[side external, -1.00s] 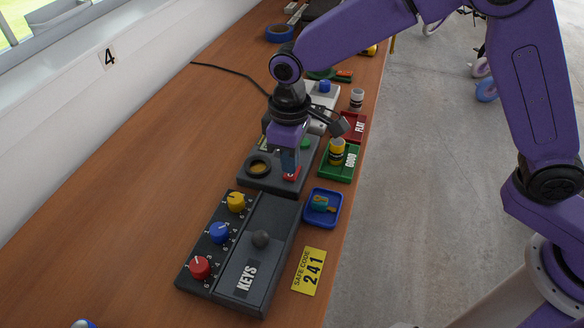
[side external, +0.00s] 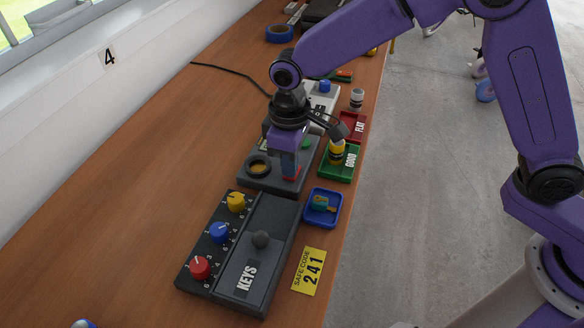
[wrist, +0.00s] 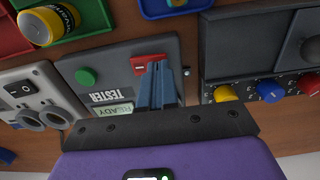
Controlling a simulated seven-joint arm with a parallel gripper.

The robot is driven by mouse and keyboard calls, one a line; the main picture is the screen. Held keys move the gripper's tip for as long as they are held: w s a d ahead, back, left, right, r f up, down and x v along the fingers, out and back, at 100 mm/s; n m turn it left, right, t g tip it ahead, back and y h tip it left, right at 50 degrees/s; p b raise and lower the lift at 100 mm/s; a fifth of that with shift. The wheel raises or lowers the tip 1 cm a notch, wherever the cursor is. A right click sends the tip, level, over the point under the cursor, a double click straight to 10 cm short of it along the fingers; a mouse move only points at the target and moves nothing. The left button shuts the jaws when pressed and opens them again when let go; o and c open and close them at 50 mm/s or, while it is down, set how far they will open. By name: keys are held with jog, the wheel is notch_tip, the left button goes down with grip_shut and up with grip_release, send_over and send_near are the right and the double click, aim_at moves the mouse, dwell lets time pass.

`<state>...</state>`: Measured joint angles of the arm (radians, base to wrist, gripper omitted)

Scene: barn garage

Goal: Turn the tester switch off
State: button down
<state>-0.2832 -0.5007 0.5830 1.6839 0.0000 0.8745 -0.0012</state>
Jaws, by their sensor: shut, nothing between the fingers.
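The tester (side external: 255,181) is a dark grey box on the bench, labelled TESTER in the wrist view (wrist: 115,75). A green round button (wrist: 86,76) and a small display reading READY (wrist: 113,109) are on the same face. My gripper (side external: 290,172) points down at the red switch. In the wrist view its blue fingertips (wrist: 160,66) are together at the switch's edge, partly covering it. I cannot tell whether they touch it.
A box labelled KEYS (side external: 262,262) with coloured dials stands nearer the camera. A blue tray (side external: 325,222), a green GOOD tray (side external: 338,177) holding a yellow battery (side external: 336,153), and a red FLAT tray (side external: 359,121) lie to the right.

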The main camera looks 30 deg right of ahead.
jog(key=shift+f, duration=0.4)
dwell(0.3)
jog(key=shift+r, duration=3.5)
jog(key=s+d+r+n, duration=0.1)
jog(key=s+d+n, duration=0.2)
jog(key=s+d, duration=2.2)
jog(key=shift+d+n, duration=0.3)
jog(key=shift+d, duration=0.75)
jog(key=shift+s+r, duration=0.1)
